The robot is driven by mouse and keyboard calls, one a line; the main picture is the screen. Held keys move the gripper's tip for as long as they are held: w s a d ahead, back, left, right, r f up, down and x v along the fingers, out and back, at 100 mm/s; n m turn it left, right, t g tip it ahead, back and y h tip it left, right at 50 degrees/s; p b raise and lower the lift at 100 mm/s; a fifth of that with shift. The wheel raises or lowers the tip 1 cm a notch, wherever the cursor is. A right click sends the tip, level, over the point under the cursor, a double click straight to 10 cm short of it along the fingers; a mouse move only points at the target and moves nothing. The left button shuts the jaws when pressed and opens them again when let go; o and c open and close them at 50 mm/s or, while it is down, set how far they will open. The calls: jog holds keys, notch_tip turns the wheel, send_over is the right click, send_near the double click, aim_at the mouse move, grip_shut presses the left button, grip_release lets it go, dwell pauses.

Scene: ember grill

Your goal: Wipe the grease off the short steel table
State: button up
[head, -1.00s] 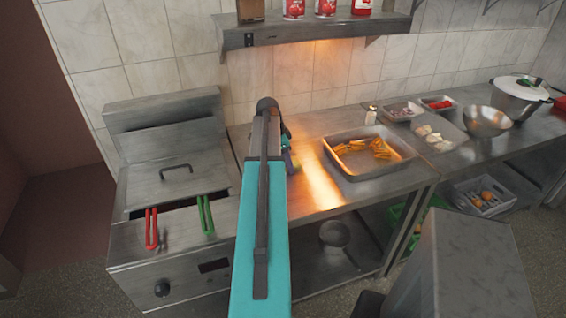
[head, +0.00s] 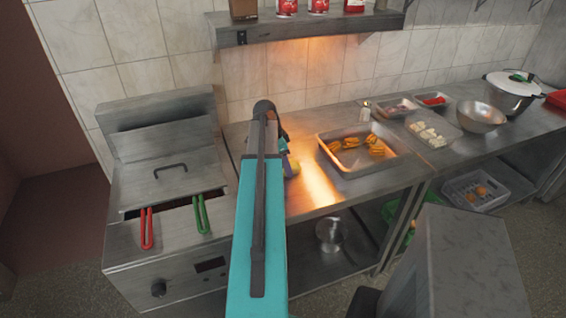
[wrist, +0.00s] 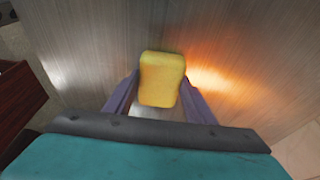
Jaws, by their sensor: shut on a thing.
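The short steel table (head: 310,193) stands right of the fryer, with an orange glow across its top. In the wrist view my gripper (wrist: 160,92) is shut on a yellow sponge (wrist: 162,76), one purple finger on each side. The steel top (wrist: 110,40) fills the view beyond the sponge. I cannot tell whether the sponge touches it. In the head view my gripper (head: 290,165) is over the left part of the table, mostly hidden by my teal arm. I cannot make out any grease; the arm covers part of the top.
A steel tray of orange-yellow food (head: 385,166) sits on the table's right part. The fryer (head: 165,200) with red and green handles stands left. A wall shelf (head: 310,27) with red cans hangs above. A longer counter with a bowl (head: 482,118) and pot continues right.

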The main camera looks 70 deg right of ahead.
aim_at(295, 185)
jog(key=shift+s+a+f, duration=0.1)
jog(key=shift+s+a, duration=0.1)
jog(key=shift+a, duration=0.1)
jog(key=shift+s+a, duration=1.05)
jog(key=shift+a, duration=0.25)
jog(key=shift+s+a, duration=1.2)
jog(key=shift+a, duration=0.25)
jog(key=shift+w+d+r, duration=0.15)
jog(key=shift+w+d, duration=0.45)
jog(key=shift+d, duration=0.2)
jog(key=shift+w+d+r, duration=0.1)
jog(key=shift+w+d, duration=0.5)
jog(key=shift+d, duration=0.15)
